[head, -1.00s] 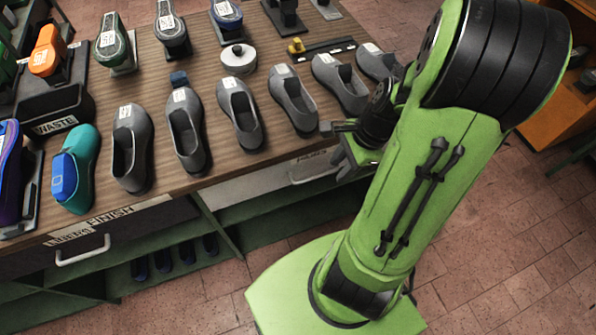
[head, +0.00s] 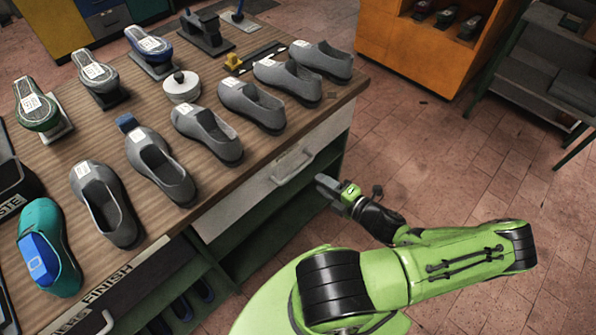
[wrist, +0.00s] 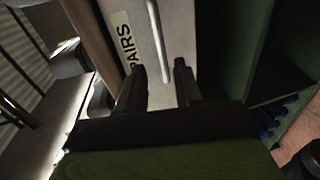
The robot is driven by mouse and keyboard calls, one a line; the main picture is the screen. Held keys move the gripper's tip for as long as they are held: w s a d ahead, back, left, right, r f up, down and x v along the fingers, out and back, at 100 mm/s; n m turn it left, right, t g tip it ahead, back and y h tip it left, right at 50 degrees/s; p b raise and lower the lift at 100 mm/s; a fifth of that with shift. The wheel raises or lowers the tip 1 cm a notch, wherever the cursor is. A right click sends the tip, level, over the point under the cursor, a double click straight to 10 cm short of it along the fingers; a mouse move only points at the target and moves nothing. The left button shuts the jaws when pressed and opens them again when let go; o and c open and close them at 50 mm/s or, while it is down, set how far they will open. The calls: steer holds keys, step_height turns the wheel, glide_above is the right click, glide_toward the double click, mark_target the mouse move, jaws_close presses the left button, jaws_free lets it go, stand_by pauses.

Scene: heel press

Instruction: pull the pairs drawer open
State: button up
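The pairs drawer (head: 258,187) is a pale-fronted drawer under the wooden bench top, and it looks closed. Its bar handle (head: 293,166) sits on the front. In the wrist view the PAIRS label (wrist: 124,40) and the handle (wrist: 157,38) show on the pale front (wrist: 178,30). My gripper (head: 322,184) is just out from the drawer front, to the right of the handle. In the wrist view my gripper (wrist: 160,72) has its two dark fingers apart, with the handle's near end lined up between them. I cannot tell whether they touch it.
The wooden bench top (head: 85,150) carries several grey shoes, a teal shoe (head: 48,245) and a white round tin (head: 182,87). A dark drawer labelled FINISH (head: 125,295) is at lower left. An orange cabinet (head: 400,40) stands behind. The brick floor (head: 430,150) to the right is clear.

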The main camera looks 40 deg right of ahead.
mark_target(299, 168)
steer(key=b+x, duration=0.1)
steer(key=x, duration=0.9)
steer(key=shift+w+a+f, duration=0.1)
steer(key=shift+w+a, duration=0.05)
jaws_close()
